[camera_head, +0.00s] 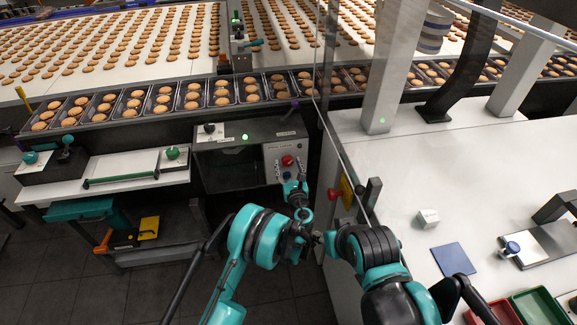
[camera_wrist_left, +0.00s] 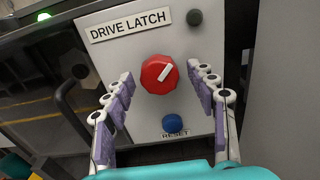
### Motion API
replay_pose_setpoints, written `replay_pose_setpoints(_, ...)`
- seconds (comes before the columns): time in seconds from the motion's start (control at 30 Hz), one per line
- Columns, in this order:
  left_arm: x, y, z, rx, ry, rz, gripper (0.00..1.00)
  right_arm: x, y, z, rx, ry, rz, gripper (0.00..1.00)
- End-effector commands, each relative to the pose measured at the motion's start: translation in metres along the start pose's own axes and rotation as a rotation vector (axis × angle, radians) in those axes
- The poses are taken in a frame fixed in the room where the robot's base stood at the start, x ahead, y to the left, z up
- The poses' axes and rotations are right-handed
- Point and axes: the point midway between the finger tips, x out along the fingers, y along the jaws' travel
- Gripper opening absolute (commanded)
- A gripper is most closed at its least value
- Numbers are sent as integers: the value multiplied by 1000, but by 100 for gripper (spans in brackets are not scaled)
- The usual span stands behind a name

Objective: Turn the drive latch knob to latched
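The red drive latch knob (camera_wrist_left: 159,74) sits on a pale panel (camera_wrist_left: 150,115) below the "DRIVE LATCH" label (camera_wrist_left: 130,23). Its white pointer mark slants up to the right. The knob also shows in the head view (camera_head: 287,160). My left gripper (camera_wrist_left: 166,82) is open, with a purple-padded finger on each side of the knob and gaps to both; I cannot tell how far its tips are from the panel. In the head view the left gripper (camera_head: 293,181) is just below the knob. My right gripper (camera_head: 318,238) is low at centre, its fingers unclear.
A blue reset button (camera_wrist_left: 172,123) is below the knob and a dark round button (camera_wrist_left: 194,18) is at upper right. A dark handle (camera_wrist_left: 72,95) is on the left. A clear guard edge (camera_head: 345,160) and white table (camera_head: 470,190) stand at right in the head view.

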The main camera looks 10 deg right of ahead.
Motion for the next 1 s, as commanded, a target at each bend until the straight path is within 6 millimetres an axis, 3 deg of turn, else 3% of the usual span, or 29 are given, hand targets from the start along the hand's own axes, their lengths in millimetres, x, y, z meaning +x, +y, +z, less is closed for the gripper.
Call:
replay_pose_setpoints(0.03,0,0,0,0,0,0,42,0,0,0,0,0,0,40)
replay_pose_setpoints(0.17,0,0,0,0,0,0,8,0,0,0,0,0,0,40)
replay_pose_setpoints(0.57,0,0,0,-50,0,0,8,0,0,0,0,0,0,40)
replay_pose_setpoints(1.0,0,-1,0,-372,0,0,8,0,0,0,0,0,0,40)
